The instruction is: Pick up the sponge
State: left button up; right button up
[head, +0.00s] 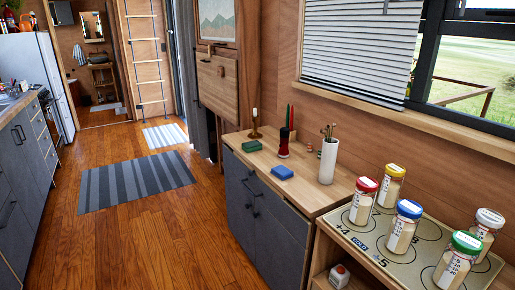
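Two small sponge-like blocks lie flat on the wooden top of the grey cabinet in the head view. The blue block (282,173) is nearer the front edge, and the green block (251,146) lies farther back to its left. They are apart from each other, and I cannot tell which one is the task's sponge. Neither of my grippers shows in this view.
On the cabinet top (305,196) stand a candle holder (254,130), a dark red grinder (283,143) and a white utensil cup (328,160). Several lidded jars stand on a printed board (377,240) at right. The wooden floor (165,235) is clear beyond a striped rug (135,180).

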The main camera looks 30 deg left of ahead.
aim_at(252, 146)
jog(key=i+j+z, duration=0.1)
jog(key=z, duration=0.25)
jog(key=j+z, duration=0.7)
jog(key=j, duration=0.4)
jog(key=j+z, duration=0.15)
jog(key=j, duration=0.65)
jog(key=j+z, duration=0.15)
jog(key=j, duration=0.65)
jog(key=k+j, duration=0.1)
jog(key=j, duration=1)
jog(key=k+j, duration=0.15)
jog(key=j, duration=0.35)
jog(key=z, duration=0.05)
